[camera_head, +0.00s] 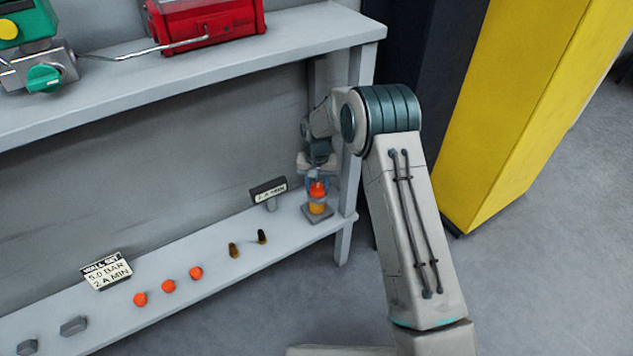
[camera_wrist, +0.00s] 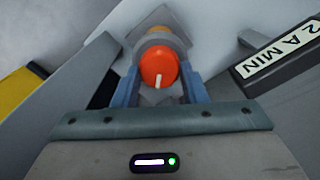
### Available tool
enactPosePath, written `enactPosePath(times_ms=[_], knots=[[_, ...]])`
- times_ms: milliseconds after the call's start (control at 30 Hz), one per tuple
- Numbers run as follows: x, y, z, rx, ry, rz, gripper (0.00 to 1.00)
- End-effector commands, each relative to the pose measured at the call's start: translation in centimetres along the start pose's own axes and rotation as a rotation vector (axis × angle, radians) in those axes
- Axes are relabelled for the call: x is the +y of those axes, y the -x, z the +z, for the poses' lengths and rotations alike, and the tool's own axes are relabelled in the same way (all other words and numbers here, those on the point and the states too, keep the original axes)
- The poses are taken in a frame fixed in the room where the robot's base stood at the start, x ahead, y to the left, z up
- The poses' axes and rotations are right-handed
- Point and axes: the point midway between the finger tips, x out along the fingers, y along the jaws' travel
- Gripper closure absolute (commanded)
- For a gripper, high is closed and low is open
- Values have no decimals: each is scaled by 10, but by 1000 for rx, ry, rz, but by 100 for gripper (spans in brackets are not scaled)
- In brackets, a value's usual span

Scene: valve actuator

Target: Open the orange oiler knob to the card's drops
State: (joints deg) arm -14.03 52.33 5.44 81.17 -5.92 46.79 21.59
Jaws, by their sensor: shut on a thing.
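The orange oiler knob (camera_wrist: 158,66) sits between the two blue-grey fingers of my gripper (camera_wrist: 160,88) in the wrist view. A white pointer mark on the knob points down in that picture, toward my palm. In the head view the oiler (camera_head: 317,204) stands upright on the lower shelf, with an orange body on a grey base. My gripper (camera_head: 318,180) comes down on it from above and is shut on the knob. A small dark card (camera_head: 268,191) stands just left of the oiler. In the wrist view the card (camera_wrist: 283,54) reads "2 A MIN".
A white-and-black card (camera_head: 106,270) reads "5.0 BAR" and "2 A MIN". Orange caps (camera_head: 168,286), dark brass fittings (camera_head: 234,250) and grey hex nuts (camera_head: 73,326) lie along the lower shelf. A shelf post (camera_head: 350,160) stands close behind my wrist. A yellow cabinet (camera_head: 530,100) stands at right.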

Motion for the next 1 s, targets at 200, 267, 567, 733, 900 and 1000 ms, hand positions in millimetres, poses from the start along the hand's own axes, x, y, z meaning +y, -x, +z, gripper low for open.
enactPosePath(times_ms=[200, 267, 567, 733, 900, 1000], knots=[[0, 0, 0, 1, -22, 0, 84], [0, 0, 0, 1, -23, 0, 84], [0, 0, 0, 0, -22, 0, 50], [0, 0, 0, 0, -22, 0, 39], [0, 1, 0, 0, -21, 0, 39], [0, 10, 0, 1, -21, 0, 39]])
